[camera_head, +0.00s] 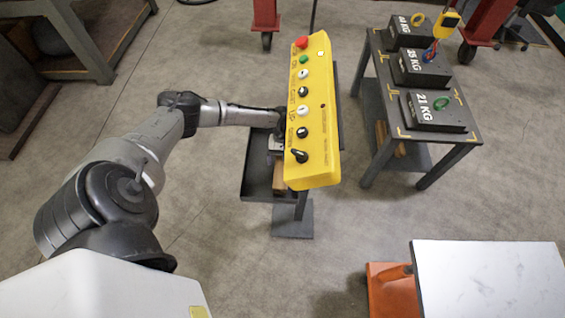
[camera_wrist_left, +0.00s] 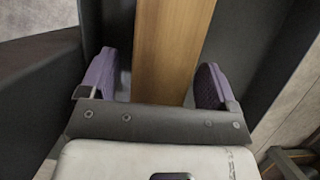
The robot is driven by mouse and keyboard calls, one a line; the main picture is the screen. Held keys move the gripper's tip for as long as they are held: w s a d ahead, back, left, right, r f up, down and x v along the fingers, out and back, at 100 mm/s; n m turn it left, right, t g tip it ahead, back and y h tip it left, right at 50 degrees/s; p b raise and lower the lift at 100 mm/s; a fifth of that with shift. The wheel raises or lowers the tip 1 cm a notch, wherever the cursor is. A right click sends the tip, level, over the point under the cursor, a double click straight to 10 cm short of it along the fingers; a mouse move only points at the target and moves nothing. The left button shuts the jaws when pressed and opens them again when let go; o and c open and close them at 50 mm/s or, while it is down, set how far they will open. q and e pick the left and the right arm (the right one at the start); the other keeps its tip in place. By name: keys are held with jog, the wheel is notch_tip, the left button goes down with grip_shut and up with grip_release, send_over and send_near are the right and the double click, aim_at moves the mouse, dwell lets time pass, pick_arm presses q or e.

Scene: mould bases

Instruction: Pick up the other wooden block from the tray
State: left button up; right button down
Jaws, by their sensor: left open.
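A wooden block (camera_head: 279,179) lies in the dark tray (camera_head: 257,172) below the yellow control panel, which hides part of it. In the left wrist view the wooden block (camera_wrist_left: 172,45) runs lengthwise between the purple fingers of my left gripper (camera_wrist_left: 157,82). The fingers stand apart with a gap on each side of the block. In the head view my left gripper (camera_head: 275,146) reaches down into the tray, partly hidden by the panel's edge. My right gripper is not in view.
The yellow control panel (camera_head: 313,120) with several knobs overhangs the tray. A dark table (camera_head: 440,142) with weights stands to the right, with wooden pieces (camera_head: 381,136) on its lower shelf. A white-topped orange cart (camera_head: 488,280) is at lower right. Floor left of the tray is clear.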

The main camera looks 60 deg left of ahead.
pick_arm(q)
jog(key=shift+s+d+f, duration=0.2)
jog(key=shift+d+f, duration=0.05)
jog(key=shift+f, duration=0.3)
jog(key=shift+a, duration=0.1)
jog(key=shift+c, duration=0.2)
jog(key=shift+c, duration=0.7)
jog(key=shift+r, duration=0.1)
jog(key=c, duration=1)
